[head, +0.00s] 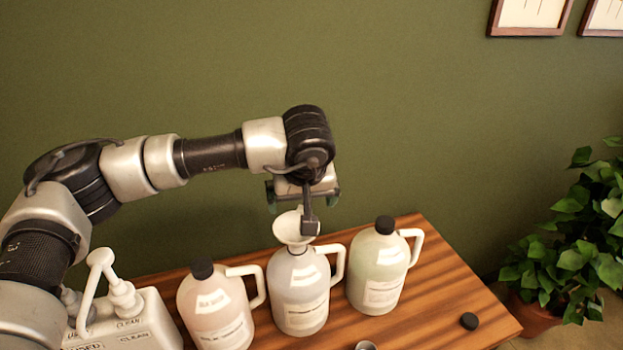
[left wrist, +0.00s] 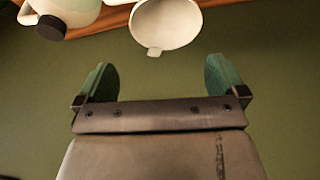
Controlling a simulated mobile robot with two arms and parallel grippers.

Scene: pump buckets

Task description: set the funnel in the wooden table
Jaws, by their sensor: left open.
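A white funnel (head: 287,229) sits upright in the mouth of the middle jug (head: 299,295), which stands on the wooden table (head: 420,290). In the left wrist view the funnel's round bowl (left wrist: 165,27) shows at the top, beyond the fingertips. My left gripper (head: 303,196) is above the funnel, close to its rim and partly in front of it in the head view. Its two green-padded fingers (left wrist: 160,80) are spread wide with nothing between them. My right gripper is in neither view.
A pink capped jug (head: 215,310) stands left of the middle jug, and a green capped jug (head: 380,275) right of it. A white container with pumps (head: 130,325) is at the left. A loose black cap (head: 469,321) lies on the table's right part, otherwise mostly clear. A plant (head: 570,245) stands beyond.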

